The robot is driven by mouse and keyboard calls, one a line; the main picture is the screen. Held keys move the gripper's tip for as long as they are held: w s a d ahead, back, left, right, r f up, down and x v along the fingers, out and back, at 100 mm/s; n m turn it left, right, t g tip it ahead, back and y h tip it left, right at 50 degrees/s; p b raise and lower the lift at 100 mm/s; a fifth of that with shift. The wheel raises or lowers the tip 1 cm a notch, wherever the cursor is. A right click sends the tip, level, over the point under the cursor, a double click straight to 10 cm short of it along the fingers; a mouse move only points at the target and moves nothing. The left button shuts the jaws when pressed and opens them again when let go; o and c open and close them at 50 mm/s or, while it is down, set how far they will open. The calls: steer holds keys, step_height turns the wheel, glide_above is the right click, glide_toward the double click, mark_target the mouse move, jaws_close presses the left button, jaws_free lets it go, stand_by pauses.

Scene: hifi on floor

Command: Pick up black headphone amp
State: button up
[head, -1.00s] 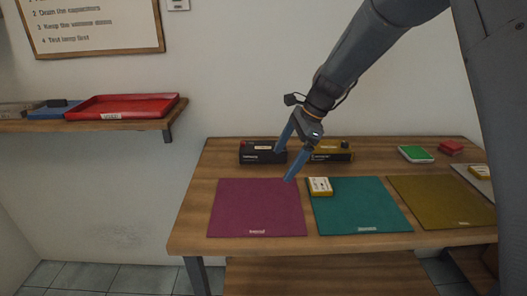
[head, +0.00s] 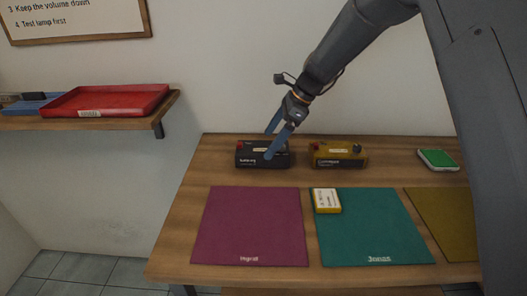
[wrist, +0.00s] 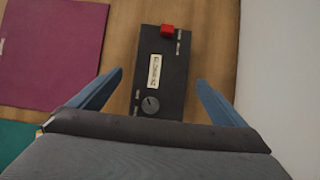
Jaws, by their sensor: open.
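The black headphone amp (head: 250,158) stands at the back of the wooden table, left of a yellow-brown box of like shape. In the wrist view the black amp (wrist: 158,85) shows its top, with a red part, a pale label and a round knob. My gripper (head: 269,144) is at the amp in the head view, its blue fingers partly in front of it. In the wrist view my gripper (wrist: 158,85) is open, with one finger on each side of the amp's knob end. Gaps show between the fingers and the amp. I cannot tell the finger height exactly.
The yellow-brown box (head: 338,155) stands close to the right. Purple (head: 250,225), teal (head: 375,235) and olive (head: 448,225) mats lie in front; a small yellow-white box (head: 326,201) is on the teal one. A red tray (head: 107,101) is on the wall shelf.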

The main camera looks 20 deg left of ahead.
mark_target(264, 148)
steer(key=shift+p+x, duration=1.35)
steer(key=shift+x, duration=1.45)
steer(key=shift+w, duration=0.1)
steer(key=shift+r, duration=0.1)
steer(key=c, duration=1.8)
steer(key=shift+a+r, duration=0.1)
steer(key=shift+c, duration=0.7)
